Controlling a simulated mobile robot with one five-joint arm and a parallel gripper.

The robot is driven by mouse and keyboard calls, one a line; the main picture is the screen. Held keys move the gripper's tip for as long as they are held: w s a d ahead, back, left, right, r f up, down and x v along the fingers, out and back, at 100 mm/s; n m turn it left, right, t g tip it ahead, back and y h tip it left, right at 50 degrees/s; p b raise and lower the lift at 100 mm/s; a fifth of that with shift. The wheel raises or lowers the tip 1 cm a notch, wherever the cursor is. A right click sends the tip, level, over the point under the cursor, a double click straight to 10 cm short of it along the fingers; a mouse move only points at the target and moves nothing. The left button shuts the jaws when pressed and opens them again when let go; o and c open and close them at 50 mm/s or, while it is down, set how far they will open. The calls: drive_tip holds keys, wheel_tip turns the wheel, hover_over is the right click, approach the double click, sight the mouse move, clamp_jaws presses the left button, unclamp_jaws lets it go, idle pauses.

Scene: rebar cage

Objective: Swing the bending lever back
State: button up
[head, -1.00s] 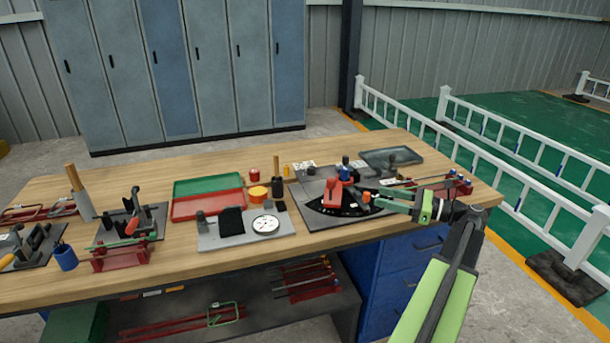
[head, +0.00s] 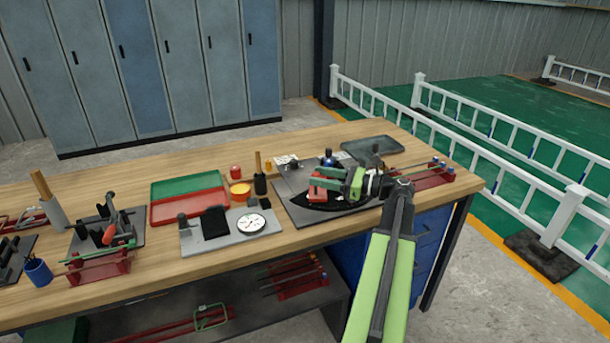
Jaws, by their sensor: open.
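The bending tool stands on a dark plate (head: 293,205) at the right part of the bench, with a black curved scale (head: 322,203) at its front. A red part (head: 316,184), seemingly the bending lever, shows above the scale. A blue-topped part (head: 328,159) stands behind it. My gripper (head: 318,182) is open, its green fingers pointing left at the red part. I cannot tell whether the fingers touch it or only hover over it. My gripper and wrist hide much of the tool's middle and right side.
A grey plate with a white dial (head: 250,223), a red tray (head: 188,207) and a green tray (head: 186,184) lie to the left. A red rack with rods (head: 433,176) stands at the right end. A dark tray (head: 371,146) lies behind. Bare wood (head: 150,285) runs along the front edge.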

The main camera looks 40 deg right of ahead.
drive_tip(key=x, duration=0.4)
drive_tip(key=shift+w+a, duration=0.15)
drive_tip(key=shift+w, duration=0.15)
clamp_jaws()
idle(1.1)
